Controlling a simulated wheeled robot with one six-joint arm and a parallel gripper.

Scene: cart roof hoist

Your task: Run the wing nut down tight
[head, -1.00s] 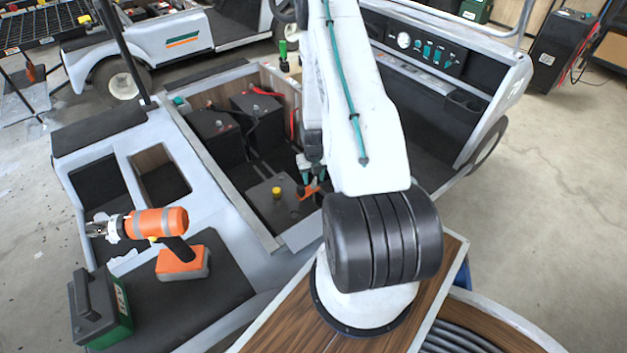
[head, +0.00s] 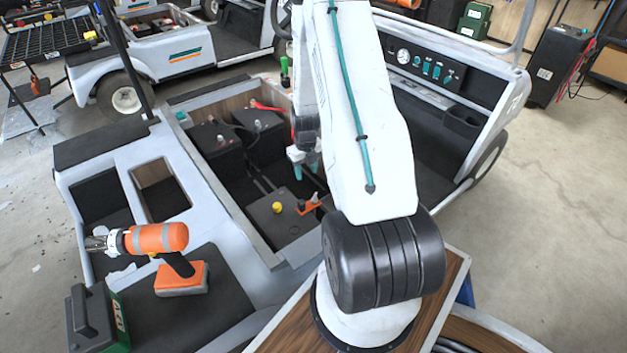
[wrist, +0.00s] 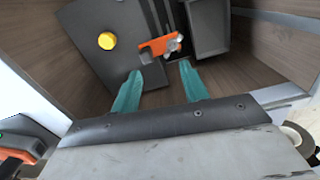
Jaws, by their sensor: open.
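An orange hold-down piece (head: 308,205) sits at the edge of a dark grey box with a yellow cap, inside the open cart bay. In the wrist view the orange piece (wrist: 155,46) has a small silvery part at its right end, which looks like the wing nut (wrist: 173,43). The nut is too small to make out in the head view. My gripper (head: 306,170) is above the bay with teal fingers pointing down. In the wrist view my gripper (wrist: 160,80) is open and empty, its fingers apart from the orange piece and the nut.
Dark batteries (head: 216,147) with a red cable stand at the bay's far side. The bay's pale rim (head: 222,205) surrounds the work spot.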

